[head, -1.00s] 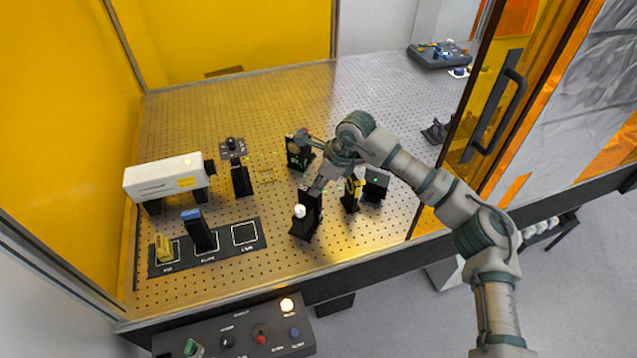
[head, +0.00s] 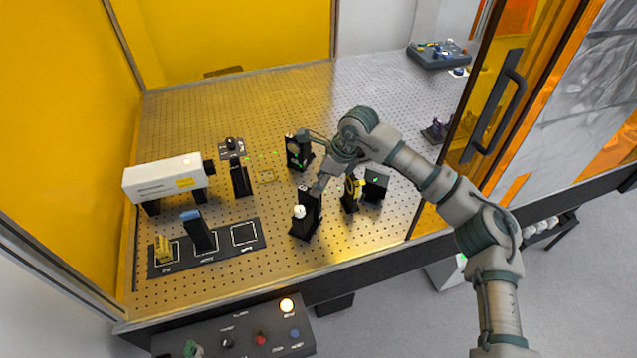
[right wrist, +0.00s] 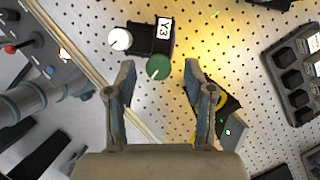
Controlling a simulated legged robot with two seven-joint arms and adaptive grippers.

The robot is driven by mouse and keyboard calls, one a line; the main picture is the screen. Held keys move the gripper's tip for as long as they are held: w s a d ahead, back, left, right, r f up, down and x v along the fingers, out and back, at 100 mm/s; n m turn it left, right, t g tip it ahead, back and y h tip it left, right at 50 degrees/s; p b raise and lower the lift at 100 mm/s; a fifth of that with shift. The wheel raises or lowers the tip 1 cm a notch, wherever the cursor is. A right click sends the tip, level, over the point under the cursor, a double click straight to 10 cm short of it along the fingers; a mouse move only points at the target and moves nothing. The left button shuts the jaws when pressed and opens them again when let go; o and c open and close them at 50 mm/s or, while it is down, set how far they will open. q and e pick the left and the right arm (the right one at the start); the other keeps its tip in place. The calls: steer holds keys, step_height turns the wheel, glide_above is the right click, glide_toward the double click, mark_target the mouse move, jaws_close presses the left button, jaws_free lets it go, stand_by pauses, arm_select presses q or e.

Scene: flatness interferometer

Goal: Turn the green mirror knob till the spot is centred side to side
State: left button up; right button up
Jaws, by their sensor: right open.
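The green mirror knob (right wrist: 158,67) shows in the right wrist view beside a black mount (right wrist: 150,40) labelled Y3, which also bears a white knob (right wrist: 120,39). My right gripper (right wrist: 160,72) is open, and the green knob appears between its fingertips; contact cannot be told. In the head view the mount (head: 306,218) stands on the perforated table, with its white knob (head: 299,211) facing front. The green knob cannot be made out there, near my right gripper (head: 312,162). A small green spot shows on a black box's screen (head: 376,181). My left gripper is not in view.
A yellow mount (head: 351,191) and another black mount (head: 297,153) stand close to the gripper. A white laser-like housing (head: 165,178) and a labelled tray (head: 262,243) lie to the left. A control panel (head: 240,338) sits at the front. The back table is mostly clear.

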steer(key=w+v, duration=0.1)
steer(key=v, duration=0.9)
steer(key=shift+s+d+r, duration=0.15)
steer(key=shift+s, duration=0.3)
